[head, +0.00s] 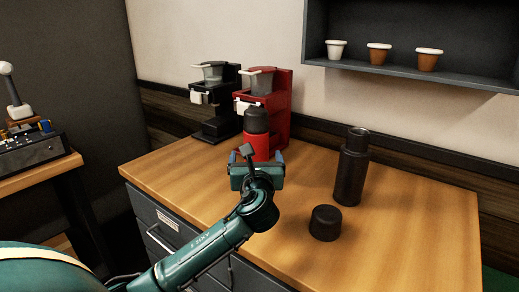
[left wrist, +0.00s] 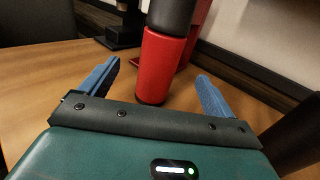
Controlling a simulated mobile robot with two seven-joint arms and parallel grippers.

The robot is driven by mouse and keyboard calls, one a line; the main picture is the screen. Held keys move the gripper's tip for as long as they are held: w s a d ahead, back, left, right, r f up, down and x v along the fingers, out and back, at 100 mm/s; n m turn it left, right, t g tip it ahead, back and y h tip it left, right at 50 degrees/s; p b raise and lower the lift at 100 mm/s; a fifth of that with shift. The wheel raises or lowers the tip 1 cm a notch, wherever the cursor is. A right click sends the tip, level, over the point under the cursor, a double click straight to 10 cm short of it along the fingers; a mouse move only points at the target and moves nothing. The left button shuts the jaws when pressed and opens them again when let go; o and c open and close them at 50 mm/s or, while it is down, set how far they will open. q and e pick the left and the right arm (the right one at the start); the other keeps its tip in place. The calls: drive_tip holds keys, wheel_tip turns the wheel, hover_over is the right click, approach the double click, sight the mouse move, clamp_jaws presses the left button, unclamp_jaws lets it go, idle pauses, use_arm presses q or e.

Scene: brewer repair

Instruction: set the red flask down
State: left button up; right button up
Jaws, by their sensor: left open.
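The red flask (head: 256,136) stands upright on the wooden counter (head: 420,215), with a black upper part. It stands in front of the red brewer (head: 279,100). In the left wrist view the flask (left wrist: 160,68) stands on the wood just beyond the fingertips, roughly midway between them. My left gripper (head: 257,162) is open, with a blue finger on each side and clear space between the fingers and the flask. The open fingers also show in the left wrist view (left wrist: 158,88). My right gripper is not in view.
A black brewer (head: 214,105) stands left of the red one. A dark flask without its lid (head: 351,170) and a black cap (head: 325,222) stand to the right. Several small pots (head: 379,53) sit on the wall shelf (head: 420,75). The counter's right front is clear.

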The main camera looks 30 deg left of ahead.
sight(255, 146)
use_arm(q)
drive_tip(key=x, duration=0.6)
drive_tip(key=shift+s+r, duration=0.1)
drive_tip(key=shift+b+x, duration=0.3)
drive_tip(key=shift+x, duration=2.75)
drive_tip(key=shift+d+r, duration=0.1)
drive_tip(key=shift+d, duration=0.05)
drive_tip(key=c, duration=1.4)
